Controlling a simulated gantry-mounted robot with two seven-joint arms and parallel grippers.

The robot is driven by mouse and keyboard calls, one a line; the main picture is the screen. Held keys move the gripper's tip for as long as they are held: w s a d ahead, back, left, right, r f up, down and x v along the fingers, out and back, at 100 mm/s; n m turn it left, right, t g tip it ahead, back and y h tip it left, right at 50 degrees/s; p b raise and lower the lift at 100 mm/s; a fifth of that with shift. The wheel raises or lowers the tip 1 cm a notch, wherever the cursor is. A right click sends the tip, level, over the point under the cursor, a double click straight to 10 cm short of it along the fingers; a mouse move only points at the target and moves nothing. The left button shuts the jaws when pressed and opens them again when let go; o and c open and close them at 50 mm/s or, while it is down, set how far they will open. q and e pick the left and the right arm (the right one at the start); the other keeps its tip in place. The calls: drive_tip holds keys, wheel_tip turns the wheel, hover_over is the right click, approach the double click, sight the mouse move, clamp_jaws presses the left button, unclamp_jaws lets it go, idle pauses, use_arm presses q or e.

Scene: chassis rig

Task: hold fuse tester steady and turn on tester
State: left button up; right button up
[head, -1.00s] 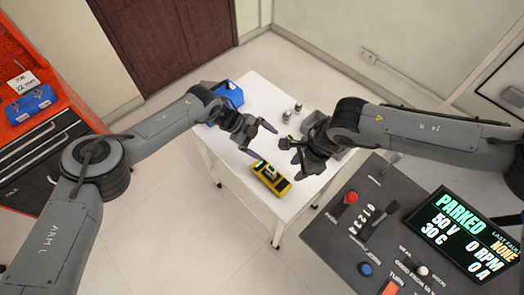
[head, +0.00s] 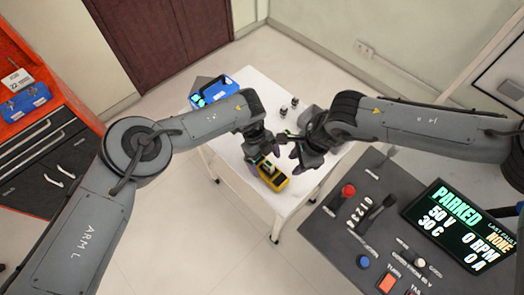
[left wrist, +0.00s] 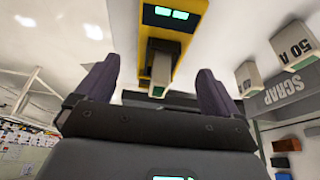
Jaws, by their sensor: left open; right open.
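The yellow fuse tester (head: 274,183) sits on the white table (head: 240,200) near its front edge. My left gripper (head: 261,160) is open just above and behind it in the head view. In the left wrist view the yellow tester (left wrist: 188,24) shows small lit green windows. A grey upright part (left wrist: 160,75) on it stands in line with the gap between my spread left fingers (left wrist: 155,85); I cannot tell whether they touch it. My right gripper (head: 302,158) is open and empty over the table, to the right of the tester. The tester's switch cannot be made out.
A blue case (head: 213,94) stands at the table's back left. A dark control console (head: 330,225) stands at the right.

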sight(269, 178)
use_arm(q)
drive_tip(key=shift+x, duration=2.25)
